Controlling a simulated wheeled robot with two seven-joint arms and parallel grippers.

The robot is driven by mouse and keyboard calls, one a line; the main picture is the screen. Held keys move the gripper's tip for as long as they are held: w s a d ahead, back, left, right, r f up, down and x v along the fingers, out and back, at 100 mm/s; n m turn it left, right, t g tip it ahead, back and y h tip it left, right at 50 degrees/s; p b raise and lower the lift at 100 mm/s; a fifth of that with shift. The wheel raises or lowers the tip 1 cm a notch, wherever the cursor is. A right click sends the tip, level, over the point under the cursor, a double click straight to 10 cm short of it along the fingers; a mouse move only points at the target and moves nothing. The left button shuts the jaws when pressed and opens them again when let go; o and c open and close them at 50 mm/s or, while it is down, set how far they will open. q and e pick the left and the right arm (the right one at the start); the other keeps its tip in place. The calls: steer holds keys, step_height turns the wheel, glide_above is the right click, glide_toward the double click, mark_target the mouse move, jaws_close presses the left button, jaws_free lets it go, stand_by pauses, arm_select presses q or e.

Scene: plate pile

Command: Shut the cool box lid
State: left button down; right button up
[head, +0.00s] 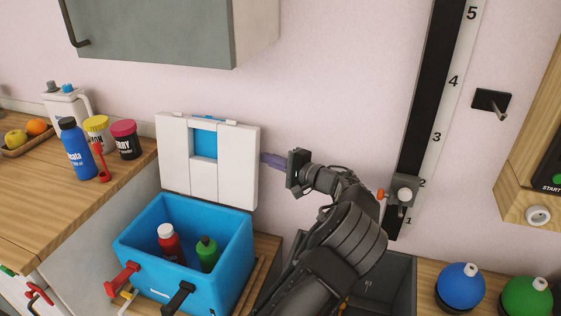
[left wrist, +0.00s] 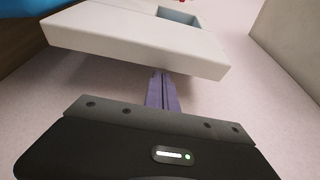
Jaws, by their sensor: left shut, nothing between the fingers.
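The blue cool box (head: 165,245) stands on a wooden surface with its white lid (head: 175,160) open and upright at the back, near the wall. A red bottle (head: 170,243) and a green bottle (head: 207,253) stand inside the box. My left gripper (head: 268,159) is shut and empty at the lid's right edge. In the left wrist view its purple fingers (left wrist: 161,90) are together, and their tips pass out of sight behind the white lid (left wrist: 130,38). I cannot tell whether they touch it. My right gripper is not in view.
A wooden counter (head: 50,190) on the left holds a blue bottle (head: 76,150), tubs and a fruit tray. A grey cabinet (head: 150,30) hangs above. A numbered scale with a slider (head: 403,193) is on the wall at right.

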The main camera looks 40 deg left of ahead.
arm_select(q)
steer(key=shift+a, duration=0.4)
steer(key=s+d+f+n+g+y+b, duration=0.1)
steer(key=s+d+n+y+b, duration=0.3)
steer(key=s+n+b, duration=1)
steer(key=s+d+f+n+g+b, duration=0.3)
steer(key=s+f+n+g+b, duration=0.3)
steer(key=b, duration=1.3)
steer(key=shift+s+d+f+n+b, duration=0.2)
steer(key=shift+s+f+n+b, duration=0.1)
steer(key=shift+s+f+n, duration=1.7)
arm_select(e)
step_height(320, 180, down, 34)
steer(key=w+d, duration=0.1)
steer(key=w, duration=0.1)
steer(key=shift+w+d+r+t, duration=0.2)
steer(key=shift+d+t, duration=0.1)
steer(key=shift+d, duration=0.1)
arm_select(q)
steer(key=shift+w+f+n, duration=0.3)
steer(key=shift+w+f, duration=0.05)
steer(key=shift+f, duration=0.05)
steer(key=shift+f, duration=0.15)
